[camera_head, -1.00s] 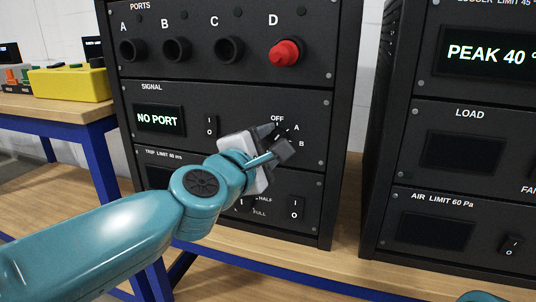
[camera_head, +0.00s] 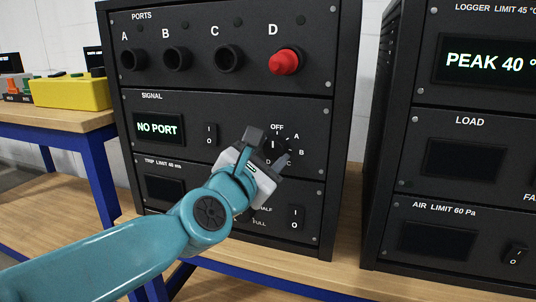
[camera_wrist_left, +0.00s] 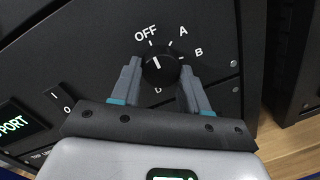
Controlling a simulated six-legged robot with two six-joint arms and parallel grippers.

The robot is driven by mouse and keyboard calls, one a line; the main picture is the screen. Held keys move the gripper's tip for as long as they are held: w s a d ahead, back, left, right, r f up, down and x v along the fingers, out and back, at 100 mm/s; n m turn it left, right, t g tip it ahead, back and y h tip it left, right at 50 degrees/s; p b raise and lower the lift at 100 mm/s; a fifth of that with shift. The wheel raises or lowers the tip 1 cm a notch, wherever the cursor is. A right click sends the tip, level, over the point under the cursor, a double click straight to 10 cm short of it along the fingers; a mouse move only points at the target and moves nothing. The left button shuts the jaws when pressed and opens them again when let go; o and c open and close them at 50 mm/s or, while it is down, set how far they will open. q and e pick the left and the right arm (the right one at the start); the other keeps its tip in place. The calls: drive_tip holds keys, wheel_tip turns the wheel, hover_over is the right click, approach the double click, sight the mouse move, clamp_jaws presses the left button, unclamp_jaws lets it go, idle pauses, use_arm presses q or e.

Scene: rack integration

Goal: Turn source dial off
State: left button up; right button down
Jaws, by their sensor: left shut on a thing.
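The source dial (camera_head: 277,146) is a round black knob with a white pointer line on the SIGNAL panel (camera_head: 225,105). Marks OFF, A, B, C and D surround it, some partly covered by my gripper. In the left wrist view the dial (camera_wrist_left: 160,67) has its pointer towards the OFF mark. My left gripper (camera_head: 268,149) is shut on the dial. In the wrist view the left gripper (camera_wrist_left: 160,80) has one finger on each side of the knob. My right gripper is out of view.
The display (camera_head: 158,128) reads NO PORT. A rocker switch (camera_head: 211,134) stands left of the dial. Above is a port row with a red plug (camera_head: 284,62) in D. A second rack (camera_head: 460,130) stands to the right, across a narrow gap.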

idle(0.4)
use_arm(q)
drive_tip(key=o, duration=1.1)
drive_tip(key=shift+c, duration=0.2)
drive_tip(key=p+v, duration=0.1)
drive_tip(key=v, duration=1.5)
drive_tip(key=shift+p, duration=0.3)
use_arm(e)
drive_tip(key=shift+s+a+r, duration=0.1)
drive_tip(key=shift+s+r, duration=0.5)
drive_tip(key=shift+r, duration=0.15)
use_arm(q)
drive_tip(key=shift+s+a+f, duration=0.1)
drive_tip(key=shift+s+a, duration=0.05)
